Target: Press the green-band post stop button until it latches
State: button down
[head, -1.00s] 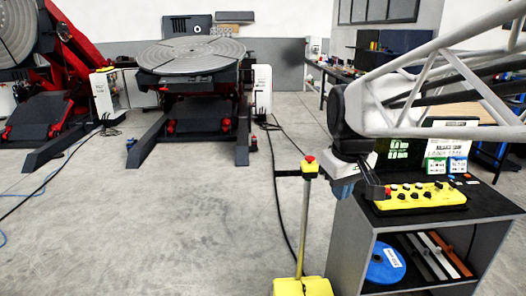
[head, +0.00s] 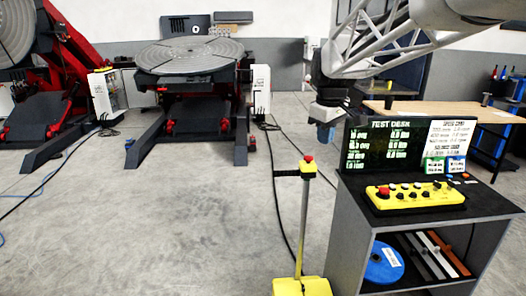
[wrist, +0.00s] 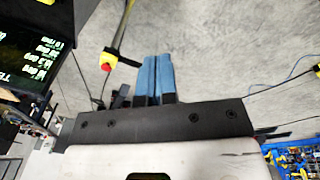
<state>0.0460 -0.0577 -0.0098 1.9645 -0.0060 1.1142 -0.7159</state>
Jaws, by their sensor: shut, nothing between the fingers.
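The post stop button (head: 309,159) is a red mushroom button on a yellow box atop a slim post (head: 303,225) with a yellow base (head: 302,287). I cannot make out a green band. The button (wrist: 106,66) also shows left of my fingers in the wrist view, apart from them. My gripper (head: 324,142) hangs above and slightly right of the button in the head picture, fingers down. In the wrist view its blue fingers (wrist: 155,58) are together and empty. Whether the button is pressed in cannot be told.
A grey test desk (head: 349,235) stands right of the post, with a yellow control box (head: 415,196) and an upright display (head: 383,147). A round-topped positioner (head: 190,57) stands behind left. A cable (head: 283,200) lies behind the post.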

jog(key=w+d+n, duration=0.3)
jog(key=w+n, duration=0.1)
jog(key=w, duration=1.6)
jog(key=n+g, duration=0.1)
jog(key=n, duration=0.5)
send_over(309, 156)
notch_tip(309, 156, down, 10)
jog(key=shift+f, duration=0.25)
jog(key=shift+f, duration=0.1)
jog(key=shift+s+f, duration=0.1)
jog(key=shift+f, duration=6.85)
